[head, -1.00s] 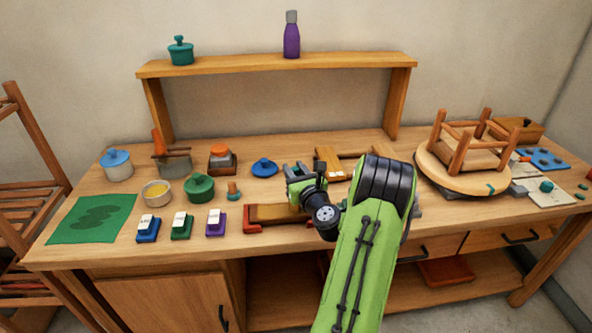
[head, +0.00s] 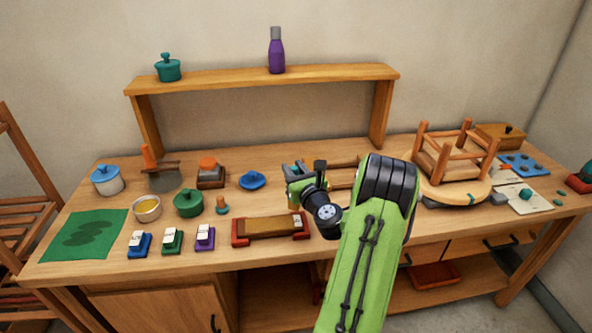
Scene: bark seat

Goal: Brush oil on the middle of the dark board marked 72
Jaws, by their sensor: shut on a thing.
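A dark brown board (head: 262,228) lies in a red holder (head: 240,239) near the front middle of the bench. A small white tag sits at its right end; its number is too small to read. A bowl of yellow liquid (head: 147,206) stands on the left, perhaps the oil. My gripper (head: 294,171) is above the bench, behind and to the right of the board, apart from it. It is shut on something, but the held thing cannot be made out. No brush can be made out with certainty.
Small blue, green and purple tagged blocks (head: 171,240) stand left of the board. An upturned stool (head: 450,185) fills the right. A shelf (head: 260,79) spans the back.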

